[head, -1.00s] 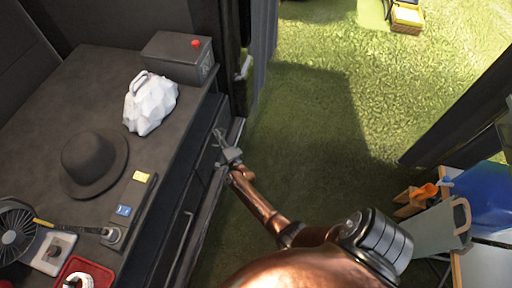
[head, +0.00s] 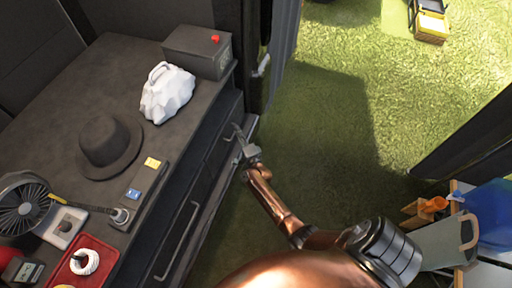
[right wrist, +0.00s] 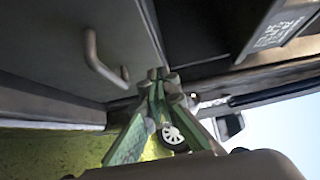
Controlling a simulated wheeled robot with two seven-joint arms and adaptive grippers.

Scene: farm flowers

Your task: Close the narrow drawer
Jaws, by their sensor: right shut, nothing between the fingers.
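The dark cabinet (head: 75,75) has drawers along its right side. The narrow drawer's front (head: 223,150) is at the far end, near my right gripper, with a short metal handle (head: 238,132). How far it stands out is hard to tell. My right gripper (head: 244,146) is shut and empty, right by that handle. In the right wrist view, the gripper's green-sided fingers (right wrist: 157,78) are together beside a grey front panel (right wrist: 50,35) with a bent handle (right wrist: 102,64). Whether the fingertips touch the panel is unclear. My left gripper is out of view.
On the cabinet top are a white faceted object (head: 167,94), a dark hat (head: 110,146), a grey box with a red button (head: 199,51), a fan (head: 24,206) and a red tray (head: 82,262). Open grass (head: 320,120) lies right of the cabinet.

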